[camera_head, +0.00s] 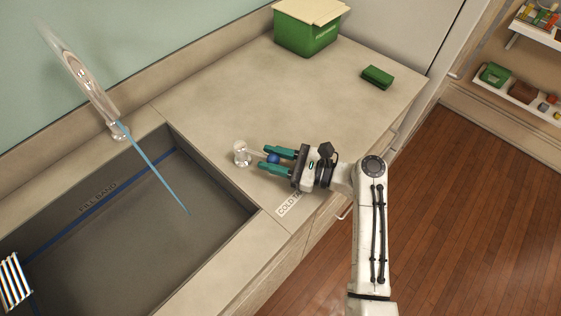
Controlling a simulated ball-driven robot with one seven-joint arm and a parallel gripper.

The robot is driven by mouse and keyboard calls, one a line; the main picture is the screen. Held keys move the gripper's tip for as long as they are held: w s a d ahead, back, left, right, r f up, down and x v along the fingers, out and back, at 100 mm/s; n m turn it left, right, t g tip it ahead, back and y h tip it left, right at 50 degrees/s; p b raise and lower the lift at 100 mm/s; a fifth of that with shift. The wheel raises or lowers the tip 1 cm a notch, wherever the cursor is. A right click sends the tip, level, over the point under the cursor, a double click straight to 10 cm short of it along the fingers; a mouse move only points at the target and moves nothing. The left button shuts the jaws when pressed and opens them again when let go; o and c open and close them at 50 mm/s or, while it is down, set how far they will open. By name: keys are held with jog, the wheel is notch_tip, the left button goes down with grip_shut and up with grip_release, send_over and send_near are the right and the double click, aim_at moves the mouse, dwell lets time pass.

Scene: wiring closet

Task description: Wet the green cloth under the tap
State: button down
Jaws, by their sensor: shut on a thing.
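The green cloth (377,77) lies as a small folded block on the counter at the back right, well apart from my gripper. The tap spout (88,88) is a shiny curved pipe at the sink's back edge. A thin blue stream of water (150,163) runs from it down into the sink (210,190). My gripper (266,158) is shut on the blue-ended lever of the tap handle (241,153), right of the sink. The teal fingers partly hide the lever.
A green box with a tan lid (306,32) stands at the back of the counter. A label reading "COLD T..." (290,204) is partly hidden by my arm. A striped rack (14,281) is at the sink's left. Wall shelves (520,95) hold several items. The counter's middle is clear.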

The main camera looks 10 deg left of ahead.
jog(key=shift+r, duration=0.15)
jog(key=shift+s+a+m+t+p, duration=0.15)
jog(key=shift+m+t+p, duration=0.15)
jog(key=shift+t+p, duration=0.15)
jog(key=c, duration=0.8)
grip_release()
jog(key=shift+d, duration=0.2)
jog(key=b+v, duration=0.1)
jog(key=v, duration=0.9)
jog(key=shift+s+d+b, duration=0.1)
jog(key=shift+d+b, duration=0.25)
